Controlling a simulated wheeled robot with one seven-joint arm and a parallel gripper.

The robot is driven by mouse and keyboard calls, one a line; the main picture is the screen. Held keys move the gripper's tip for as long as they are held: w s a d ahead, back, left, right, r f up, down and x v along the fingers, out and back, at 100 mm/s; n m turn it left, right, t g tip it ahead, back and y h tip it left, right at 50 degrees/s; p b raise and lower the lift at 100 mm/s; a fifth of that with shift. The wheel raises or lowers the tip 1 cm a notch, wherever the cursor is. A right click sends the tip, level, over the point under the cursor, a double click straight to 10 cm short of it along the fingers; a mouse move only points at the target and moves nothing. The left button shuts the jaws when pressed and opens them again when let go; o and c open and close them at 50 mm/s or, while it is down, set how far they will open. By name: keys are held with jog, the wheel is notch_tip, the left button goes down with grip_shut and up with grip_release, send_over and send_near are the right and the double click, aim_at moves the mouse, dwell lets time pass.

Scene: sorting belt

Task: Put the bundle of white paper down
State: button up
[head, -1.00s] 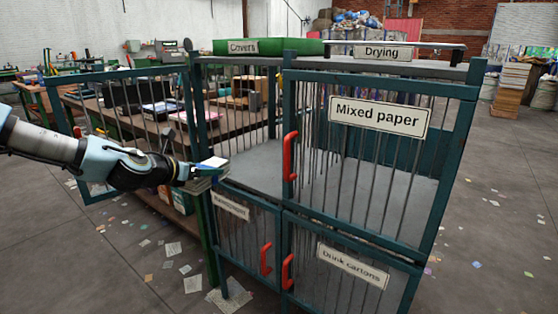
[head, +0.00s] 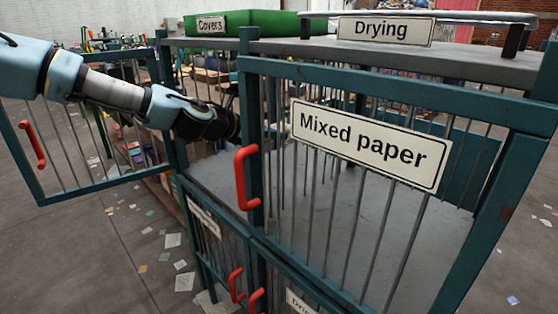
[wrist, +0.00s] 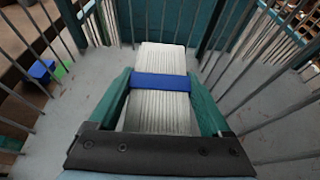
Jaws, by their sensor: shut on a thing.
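The bundle of white paper (wrist: 165,112) shows in the wrist view, a stack with a blue band (wrist: 161,82) around it. My gripper (wrist: 160,85) is shut on it, one green finger along each side. Under and around the bundle is the grey floor (wrist: 235,105) of a barred cage. I cannot tell whether the bundle touches that floor. In the head view my arm reaches past the open left door into the upper cage; the fingers and bundle are hidden behind the door post and bars.
The left barred door (head: 95,190) stands open. The "Mixed paper" door (head: 372,142) with a red handle (head: 246,178) is shut, close to my wrist. A green "Covers" tray (head: 265,22) and a "Drying" rack (head: 480,17) are on top. The cage floor (head: 330,225) looks bare through the bars.

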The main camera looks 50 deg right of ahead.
jog(key=f, duration=0.5)
jog(key=shift+d, duration=0.35)
jog(key=shift+f, duration=2.45)
jog(key=shift+f, duration=0.2)
jog(key=o, duration=1.5)
